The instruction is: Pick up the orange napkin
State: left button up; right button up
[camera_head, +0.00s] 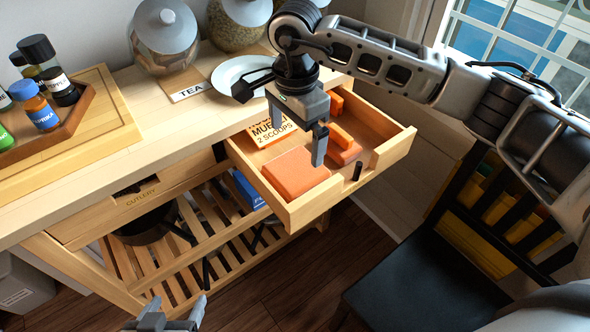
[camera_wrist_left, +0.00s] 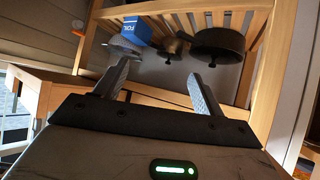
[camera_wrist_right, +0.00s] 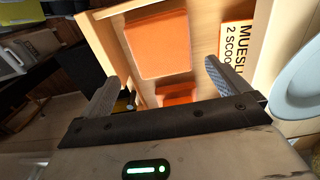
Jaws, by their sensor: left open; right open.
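A flat, square orange napkin (camera_head: 297,173) lies in the front part of the open drawer (camera_head: 383,152). It also shows in the right wrist view (camera_wrist_right: 160,43), beyond the fingers. Smaller orange pieces (camera_head: 345,152) lie farther right in the drawer, partly hidden by my gripper; I cannot tell if they are napkins. My right gripper (camera_head: 298,132) is open and empty, pointing down above the drawer, apart from the napkin. My left gripper (camera_head: 175,309) is open and empty, low in front of the table's slatted shelf; its fingers show in the left wrist view (camera_wrist_left: 160,80).
A muesli card (camera_head: 268,131) lies at the drawer's back left. On the counter stand a plate (camera_head: 240,76), a tea jar (camera_head: 163,45) and a spice tray (camera_head: 75,118). A pan (camera_head: 145,228) and blue box (camera_head: 248,192) sit below. A dark chair (camera_head: 425,280) stands right.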

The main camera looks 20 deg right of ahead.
aim_at(295, 168)
notch_tip(295, 168, down, 10)
jog(key=shift+w+r+p, duration=0.1)
jog(key=shift+w+p, duration=0.05)
jog(key=shift+p, duration=0.6)
jog(key=c, duration=0.6)
